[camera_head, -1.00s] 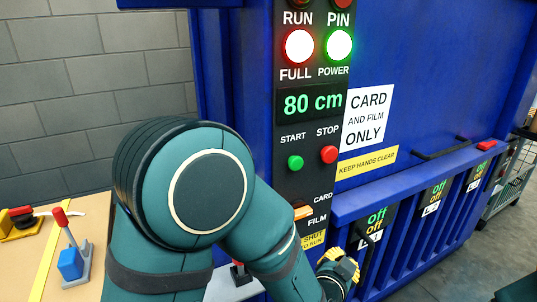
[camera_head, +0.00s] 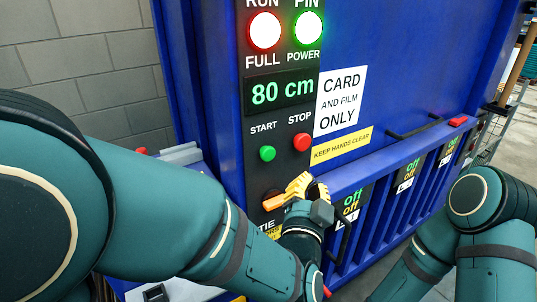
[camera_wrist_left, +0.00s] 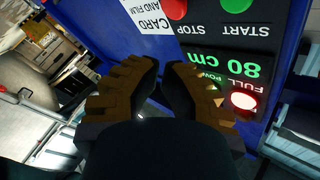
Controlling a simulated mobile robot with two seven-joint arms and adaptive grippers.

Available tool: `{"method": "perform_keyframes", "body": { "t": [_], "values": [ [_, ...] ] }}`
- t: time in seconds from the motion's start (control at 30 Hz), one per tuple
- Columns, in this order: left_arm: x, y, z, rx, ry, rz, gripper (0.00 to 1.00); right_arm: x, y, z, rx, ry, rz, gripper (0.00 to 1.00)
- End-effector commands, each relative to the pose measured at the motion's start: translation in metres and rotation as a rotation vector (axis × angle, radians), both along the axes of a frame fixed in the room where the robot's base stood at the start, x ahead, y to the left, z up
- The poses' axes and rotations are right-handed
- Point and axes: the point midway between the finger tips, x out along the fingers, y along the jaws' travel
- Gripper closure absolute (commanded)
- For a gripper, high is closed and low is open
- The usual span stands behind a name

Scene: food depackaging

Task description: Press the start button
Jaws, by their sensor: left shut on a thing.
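The green start button (camera_head: 267,153) is on the dark control panel, below the word START, left of the red stop button (camera_head: 302,141). In the left wrist view the start button (camera_wrist_left: 236,5) shows upside down at the top edge.
The display (camera_head: 279,92) reads 80 cm; the red FULL lamp (camera_head: 265,30) and green POWER lamp (camera_head: 309,28) are lit. A black handle (camera_head: 414,128) and barred blue front stand right of the panel. Space before the buttons is clear.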

Motion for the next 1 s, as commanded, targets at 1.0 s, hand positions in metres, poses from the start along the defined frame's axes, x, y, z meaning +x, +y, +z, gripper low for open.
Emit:
{"method": "perform_keyframes", "body": {
  "t": [1.0],
  "values": [
    [0.071, 0.052, 0.000, 0.000, 0.001, 0.001, 1.00, -0.001, 0.000, -0.005, 0.001, 0.003, 0.003, 0.50]
  ]
}}
